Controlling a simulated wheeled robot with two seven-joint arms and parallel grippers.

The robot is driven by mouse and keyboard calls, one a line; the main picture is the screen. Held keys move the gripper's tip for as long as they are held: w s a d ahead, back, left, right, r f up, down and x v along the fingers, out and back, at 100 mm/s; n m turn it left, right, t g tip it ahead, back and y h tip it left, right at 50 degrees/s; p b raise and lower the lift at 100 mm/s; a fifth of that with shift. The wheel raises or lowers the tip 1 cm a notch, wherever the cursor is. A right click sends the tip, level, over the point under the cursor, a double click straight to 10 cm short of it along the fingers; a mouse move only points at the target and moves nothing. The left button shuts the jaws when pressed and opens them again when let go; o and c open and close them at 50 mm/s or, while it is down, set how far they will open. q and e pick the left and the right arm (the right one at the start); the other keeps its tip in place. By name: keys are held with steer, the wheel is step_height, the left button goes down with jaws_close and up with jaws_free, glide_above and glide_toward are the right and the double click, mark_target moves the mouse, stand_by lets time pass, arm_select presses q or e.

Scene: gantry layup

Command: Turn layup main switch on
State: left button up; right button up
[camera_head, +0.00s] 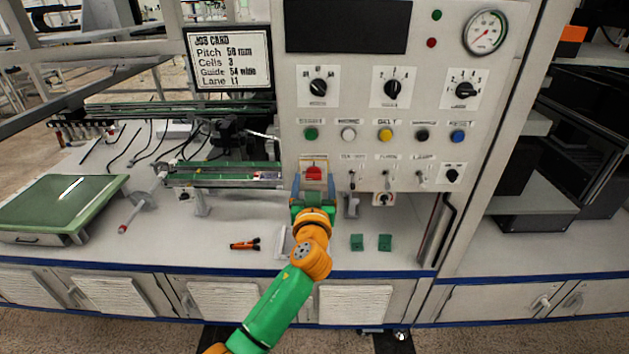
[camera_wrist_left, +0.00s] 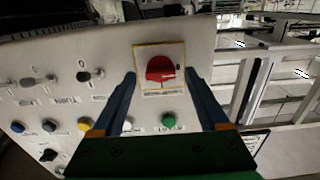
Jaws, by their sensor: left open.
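The main switch is a red rotary knob (camera_head: 313,173) on a yellow-edged plate, low on the grey control panel (camera_head: 350,108). In the left wrist view the red knob (camera_wrist_left: 160,69) shows a pale mark on its face; the view is turned over. My left gripper (camera_head: 314,184) is open and empty, pointing at the panel, with one blue finger on each side of the knob. In the left wrist view the fingertips (camera_wrist_left: 161,78) flank the plate. I cannot tell whether they touch it or how deep they reach. My right gripper is not in view.
Toggle switches (camera_head: 352,180) stand right of the knob, with a row of coloured buttons (camera_head: 348,134) and black dials (camera_head: 393,88) above. On the bench are a green-topped box (camera_head: 65,205), an orange tool (camera_head: 245,244) and two green blocks (camera_head: 371,243). A guide rail (camera_head: 222,178) lies left.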

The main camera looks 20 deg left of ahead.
arm_select(q)
jaws_close()
stand_by(0.4)
steer(key=m, duration=0.8)
steer(key=shift+m, duration=0.3)
steer(key=m+p, duration=0.1)
steer(key=m, duration=0.3)
steer(key=shift+m, duration=0.3)
steer(key=shift+f+m+p, duration=0.1)
steer(key=shift+m+p, duration=0.6)
steer(key=shift+m, duration=1.6)
